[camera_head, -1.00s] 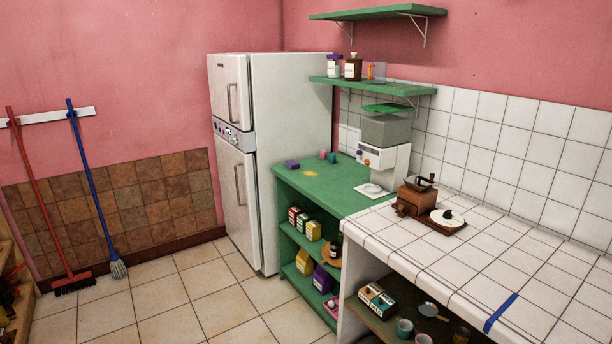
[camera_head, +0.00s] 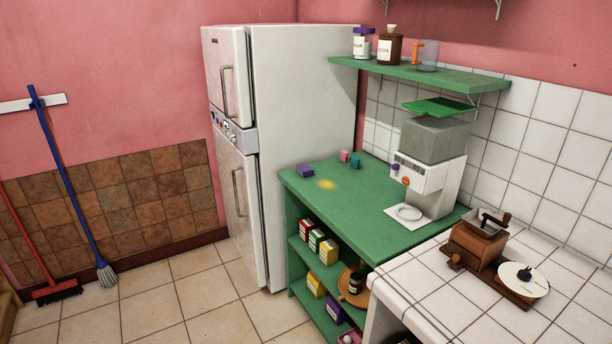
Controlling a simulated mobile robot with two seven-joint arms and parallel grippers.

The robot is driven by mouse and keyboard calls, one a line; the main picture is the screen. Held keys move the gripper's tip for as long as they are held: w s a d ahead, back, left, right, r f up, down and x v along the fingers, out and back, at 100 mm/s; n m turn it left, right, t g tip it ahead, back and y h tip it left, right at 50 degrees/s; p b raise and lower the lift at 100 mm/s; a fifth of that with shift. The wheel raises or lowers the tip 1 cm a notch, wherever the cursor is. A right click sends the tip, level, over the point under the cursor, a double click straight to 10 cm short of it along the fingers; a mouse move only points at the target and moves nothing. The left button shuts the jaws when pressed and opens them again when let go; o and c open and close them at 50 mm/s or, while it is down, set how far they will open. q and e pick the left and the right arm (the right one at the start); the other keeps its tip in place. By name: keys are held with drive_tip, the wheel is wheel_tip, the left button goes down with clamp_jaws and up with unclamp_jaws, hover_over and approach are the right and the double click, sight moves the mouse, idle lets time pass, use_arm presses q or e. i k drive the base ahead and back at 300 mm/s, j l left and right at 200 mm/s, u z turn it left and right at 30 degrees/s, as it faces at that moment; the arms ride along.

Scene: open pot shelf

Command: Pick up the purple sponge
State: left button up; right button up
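Neither of my grippers is in the head view.
A white dispenser machine (camera_head: 428,175) stands at the counter's right. The fridge (camera_head: 290,130) rises at the left. A green shelf (camera_head: 420,73) hangs above. Floor in front (camera_head: 190,300) is clear.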

sight(303, 170)
drive_tip(key=i+j+z, duration=0.1)
drive_tip(key=i+j, duration=0.55)
drive_tip(key=i, duration=0.25)
drive_tip(key=i+j+z, duration=0.1)
drive_tip(key=i+j, duration=0.65)
drive_tip(key=i, duration=0.1)
